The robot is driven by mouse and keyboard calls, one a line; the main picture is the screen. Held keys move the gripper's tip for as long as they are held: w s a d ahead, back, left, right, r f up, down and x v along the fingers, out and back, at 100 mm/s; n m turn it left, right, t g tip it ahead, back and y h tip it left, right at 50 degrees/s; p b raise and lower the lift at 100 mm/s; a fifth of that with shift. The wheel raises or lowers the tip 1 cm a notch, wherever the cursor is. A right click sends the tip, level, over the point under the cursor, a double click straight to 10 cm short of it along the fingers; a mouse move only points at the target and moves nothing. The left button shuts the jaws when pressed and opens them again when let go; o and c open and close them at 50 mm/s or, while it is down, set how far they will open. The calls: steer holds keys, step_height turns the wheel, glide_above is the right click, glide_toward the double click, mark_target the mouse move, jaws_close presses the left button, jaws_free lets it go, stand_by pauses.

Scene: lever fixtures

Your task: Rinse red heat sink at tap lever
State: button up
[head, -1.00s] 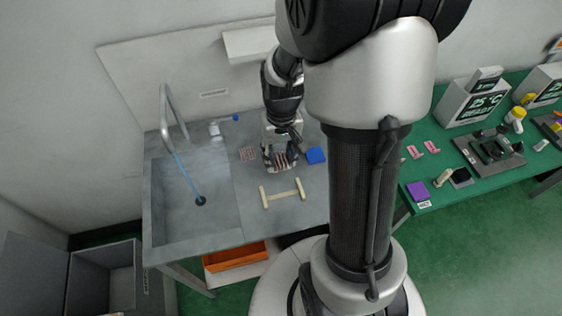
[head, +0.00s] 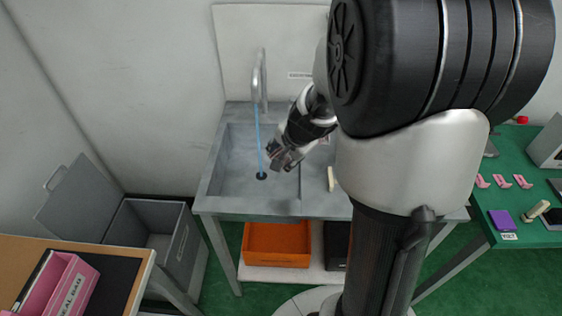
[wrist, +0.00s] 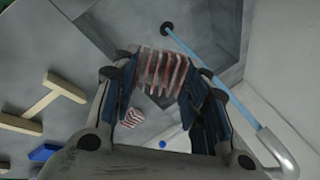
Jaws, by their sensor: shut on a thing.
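My gripper (head: 285,155) is over the right part of the sink basin. In the wrist view, my gripper (wrist: 165,85) is shut on the red heat sink (wrist: 162,68), a finned block with reddish and pale stripes. The tap (head: 260,80) stands at the back of the sink, and a blue water stream (head: 259,140) runs to the dark drain (head: 262,176). The tap (wrist: 283,155) and stream (wrist: 215,80) also show in the wrist view. The heat sink appears beside the stream, apart from it. A small blue tip (wrist: 162,144), perhaps the tap lever's, shows between the fingers.
The sink's side wall lies close to my gripper. On the counter are a pale wooden rack (wrist: 45,97), a blue block (wrist: 44,152) and a striped patch (wrist: 132,119). An orange bin (head: 277,244) sits below. A grey open bin (head: 150,235) stands left.

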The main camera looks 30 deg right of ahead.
steer(key=shift+w+d, duration=0.2)
steer(key=shift+w, duration=0.45)
steer(key=w+f+p, duration=0.2)
steer(key=w+p, duration=0.5)
steer(key=w, duration=0.5)
steer(key=shift+w+d+f, duration=0.2)
steer(key=shift+d+f, duration=0.2)
steer(key=shift+d, duration=0.05)
steer(key=shift+d, duration=0.2)
steer(key=shift+d, duration=0.4)
steer(key=shift+a, duration=0.15)
steer(key=shift+a, duration=0.45)
steer(key=shift+d, duration=0.2)
